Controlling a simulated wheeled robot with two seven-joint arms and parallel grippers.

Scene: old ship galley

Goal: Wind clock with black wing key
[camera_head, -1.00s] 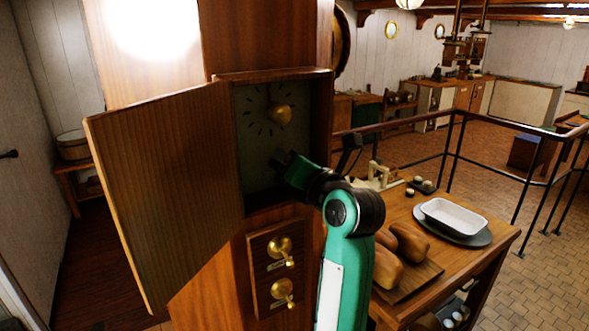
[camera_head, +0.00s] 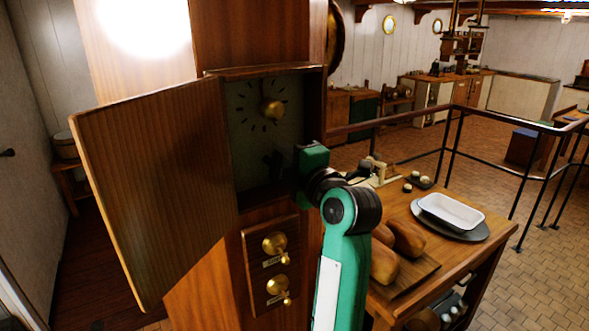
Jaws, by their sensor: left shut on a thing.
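The clock (camera_head: 242,112) is a dark dial with tick marks and a round brass piece (camera_head: 272,109), set in a tall wooden case. Its wooden door (camera_head: 155,190) is swung open to the left. My left gripper (camera_head: 276,160) points left at the right side of the opening, below the brass piece. It is shut on a small dark thing, which I take to be the black wing key (camera_head: 270,160); its shape blends into the dark interior. I cannot tell whether it touches the dial. My right gripper is not in view.
Below the clock a panel (camera_head: 262,292) carries two brass knobs. At the right a wooden table (camera_head: 455,262) holds loaves (camera_head: 405,238) on a board and a white dish (camera_head: 450,212) on a dark plate. A dark railing (camera_head: 400,121) runs behind it.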

